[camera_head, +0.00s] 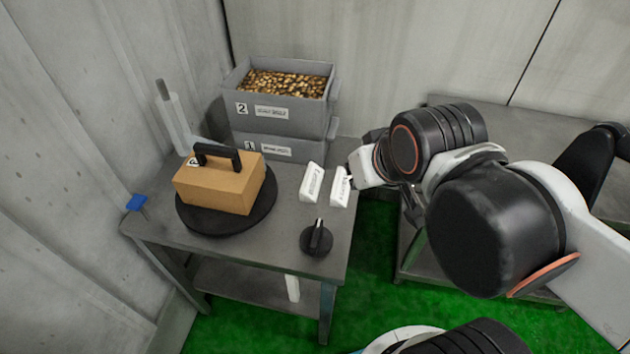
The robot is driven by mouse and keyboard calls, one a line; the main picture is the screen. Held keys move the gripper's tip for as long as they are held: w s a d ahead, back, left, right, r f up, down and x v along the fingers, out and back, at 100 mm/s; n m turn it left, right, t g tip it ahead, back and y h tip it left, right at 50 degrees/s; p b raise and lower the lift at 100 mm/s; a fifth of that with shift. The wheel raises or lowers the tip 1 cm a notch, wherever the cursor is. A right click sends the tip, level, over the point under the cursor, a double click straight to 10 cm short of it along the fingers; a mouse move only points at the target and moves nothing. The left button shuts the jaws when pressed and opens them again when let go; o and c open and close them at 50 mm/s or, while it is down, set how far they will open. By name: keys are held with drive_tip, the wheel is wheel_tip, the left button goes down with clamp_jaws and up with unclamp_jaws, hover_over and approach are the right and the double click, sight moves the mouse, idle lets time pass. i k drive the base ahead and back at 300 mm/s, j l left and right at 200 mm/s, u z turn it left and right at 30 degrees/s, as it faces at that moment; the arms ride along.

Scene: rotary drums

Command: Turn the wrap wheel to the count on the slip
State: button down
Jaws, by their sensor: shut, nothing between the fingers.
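A black round turntable (188,217) lies on the left of the grey table and carries a brown box (215,184) with a black handle. A separate black round knob with a raised grip bar (316,238) stands near the table's front right corner. I cannot tell which of these two is the wrap wheel. Two white slips with small print, a left one (312,183) and a right one (340,187), stand behind the knob; their print is too small to read. My gripper (412,206) is shut and empty, right of the slips and apart from the knob, partly hidden by my arm.
Two stacked grey bins stand at the back; the upper bin (290,120) holds many gold-brown pieces. Another grey table (520,125) is behind my arm. Green floor shows between the tables.

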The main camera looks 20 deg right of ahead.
sight(316, 240)
drive_tip(key=k+l+u, duration=0.2)
drive_tip(key=l+u, duration=0.2)
drive_tip(key=k+l+u, duration=0.4)
drive_tip(key=i+l, duration=0.05)
drive_tip(key=i, duration=0.05)
